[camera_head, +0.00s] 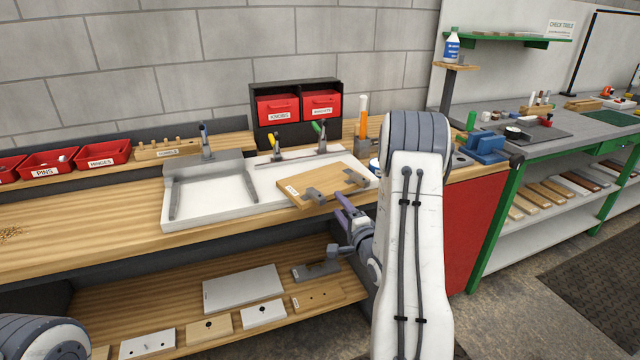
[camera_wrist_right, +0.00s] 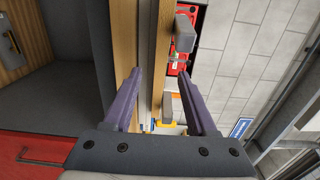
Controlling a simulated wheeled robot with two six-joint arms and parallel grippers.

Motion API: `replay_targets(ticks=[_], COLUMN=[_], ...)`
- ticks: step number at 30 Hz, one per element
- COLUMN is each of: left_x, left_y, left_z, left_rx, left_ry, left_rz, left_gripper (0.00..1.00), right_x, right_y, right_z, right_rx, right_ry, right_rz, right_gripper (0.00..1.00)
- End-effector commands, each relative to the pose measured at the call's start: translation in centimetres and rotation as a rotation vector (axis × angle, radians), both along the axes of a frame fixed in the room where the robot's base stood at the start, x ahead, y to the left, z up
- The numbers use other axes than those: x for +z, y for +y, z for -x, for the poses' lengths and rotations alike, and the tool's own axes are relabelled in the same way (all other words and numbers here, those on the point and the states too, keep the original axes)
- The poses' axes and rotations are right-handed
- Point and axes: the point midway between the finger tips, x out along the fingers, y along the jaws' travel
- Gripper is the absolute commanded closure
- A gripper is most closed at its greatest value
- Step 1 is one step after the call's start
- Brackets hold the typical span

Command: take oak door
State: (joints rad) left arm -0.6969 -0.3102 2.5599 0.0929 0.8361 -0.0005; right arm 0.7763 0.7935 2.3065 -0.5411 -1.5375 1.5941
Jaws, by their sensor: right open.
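The oak door (camera_head: 322,184) is a light wooden panel with a pale label and grey metal fittings along its right and front edges. It lies on the white right-hand fixture (camera_head: 268,181) on the bench, its front corner near the bench's front edge. My right gripper (camera_head: 344,211) is open in front of that corner, its purple fingers pointing at the door. In the right wrist view, the door (camera_wrist_right: 162,70) shows edge-on between the open fingers (camera_wrist_right: 160,100), with grey fittings on its face; I see no clear contact. My left gripper is out of view.
A white tray (camera_head: 210,203) stands left of the door. Red drawers (camera_head: 277,107) and upright tools are behind it. Red bins (camera_head: 102,155) line the bench's back left. The lower shelf (camera_head: 218,340) holds several panels.

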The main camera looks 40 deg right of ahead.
Motion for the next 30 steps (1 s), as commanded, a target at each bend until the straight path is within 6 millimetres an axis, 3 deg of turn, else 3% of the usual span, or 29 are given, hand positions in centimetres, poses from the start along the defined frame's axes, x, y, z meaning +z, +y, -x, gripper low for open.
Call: replay_targets(ticks=[16, 26, 30], left_x=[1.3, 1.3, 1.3], left_y=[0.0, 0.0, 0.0], left_z=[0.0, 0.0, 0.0], left_rx=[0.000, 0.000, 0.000], left_ry=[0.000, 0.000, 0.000], left_rz=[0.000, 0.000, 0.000], left_gripper=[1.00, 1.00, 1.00], right_x=[0.1, 0.1, 0.1], right_y=[-1.6, -1.8, -1.8], right_z=[-6.4, -7.1, -7.0], right_rx=[0.005, 0.003, 0.003], right_ry=[0.003, 0.002, 0.002], right_rz=[0.002, 0.001, 0.001], right_gripper=[0.43, 0.43, 0.96])
